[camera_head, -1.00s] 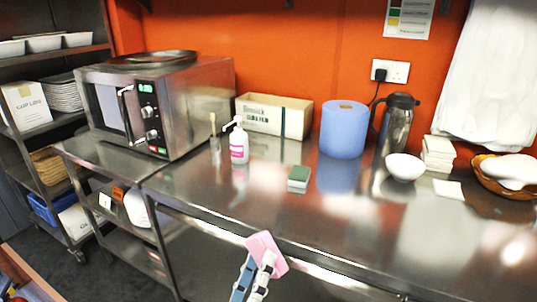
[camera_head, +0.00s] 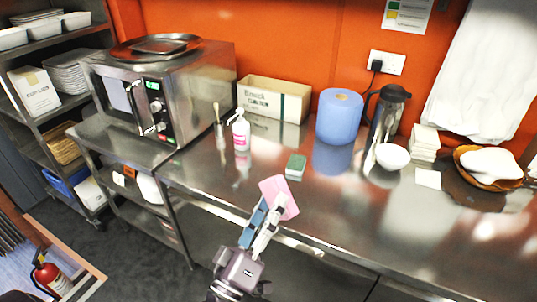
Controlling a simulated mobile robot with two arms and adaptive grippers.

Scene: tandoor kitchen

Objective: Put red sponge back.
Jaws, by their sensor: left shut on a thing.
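A pink-red sponge (camera_head: 280,198) is held in my left gripper (camera_head: 264,220), whose fingers are shut on it. The gripper and sponge are at the front edge of the steel counter (camera_head: 350,225), low in the middle of the head view. A green-topped sponge (camera_head: 296,165) lies on the counter beyond the held sponge, apart from it. My right gripper is not in view.
A pump bottle (camera_head: 241,135), a carton (camera_head: 273,100), a blue paper roll (camera_head: 340,115), a flask (camera_head: 388,115) and a white bowl (camera_head: 392,157) stand on the counter. A microwave (camera_head: 195,85) is at left. Counter around the green sponge is clear.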

